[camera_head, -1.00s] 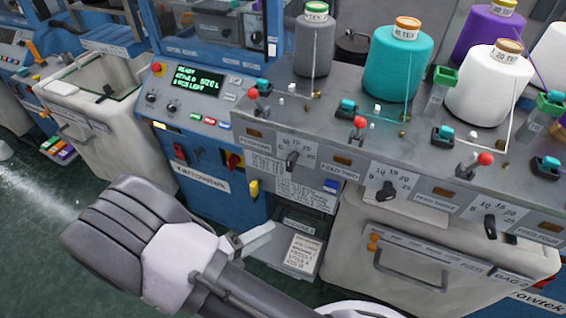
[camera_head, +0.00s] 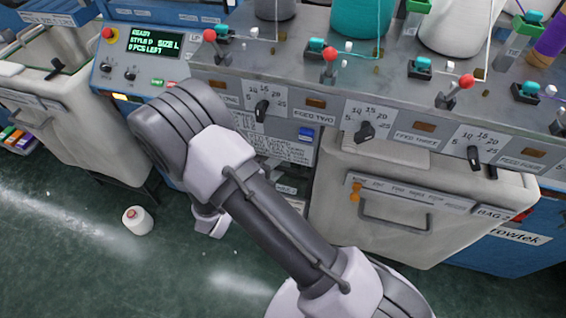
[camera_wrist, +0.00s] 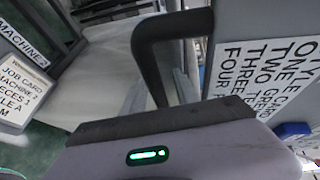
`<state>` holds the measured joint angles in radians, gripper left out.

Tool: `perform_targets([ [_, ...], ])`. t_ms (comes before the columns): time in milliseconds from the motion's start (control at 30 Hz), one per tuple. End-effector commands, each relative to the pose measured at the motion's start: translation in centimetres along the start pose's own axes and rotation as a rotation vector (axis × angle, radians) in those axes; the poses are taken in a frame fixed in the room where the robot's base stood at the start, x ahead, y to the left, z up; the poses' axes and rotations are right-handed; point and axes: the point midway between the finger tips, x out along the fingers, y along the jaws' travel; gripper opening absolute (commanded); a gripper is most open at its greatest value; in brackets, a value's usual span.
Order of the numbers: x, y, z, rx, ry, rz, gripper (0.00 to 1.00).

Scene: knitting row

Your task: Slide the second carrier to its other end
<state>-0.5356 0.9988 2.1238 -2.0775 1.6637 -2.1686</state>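No part is marked as a carrier, so I cannot tell which is the second. A row of teal-topped dark blocks stands along the grey machine top (camera_head: 385,80); the second from the left (camera_head: 317,44) is beside a red-ball lever (camera_head: 329,56). A FEED TWO label (camera_head: 315,117) is on the front face below. My gripper is low, left of the feeds, mostly hidden behind my arm; a pale end part (camera_head: 210,222) shows. The wrist view shows its grey body with a green light. A dark curved bar (camera_wrist: 150,45) rises before it; I cannot tell whether it is a finger or handle.
Numbered dials (camera_head: 365,131) stick out of the front face. A pale bin with a handle (camera_head: 395,213) stands below, another bin (camera_head: 75,130) at left. A yarn cone (camera_head: 137,220) lies on the open floor. Printed cards (camera_wrist: 20,90) are close in the wrist view.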

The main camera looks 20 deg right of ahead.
Motion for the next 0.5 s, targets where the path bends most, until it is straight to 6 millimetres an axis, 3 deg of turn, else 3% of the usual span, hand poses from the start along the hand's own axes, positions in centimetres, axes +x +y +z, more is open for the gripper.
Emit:
perform_targets([
  [267, 0.18, -0.05, -0.02, 0.000, 0.001, 0.000, 0.36],
  [433, 0.16, -0.05, -0.01, 0.001, 0.001, 0.000, 0.03],
  [500, 0.16, -0.04, -0.01, 0.001, 0.001, 0.000, 0.00],
])
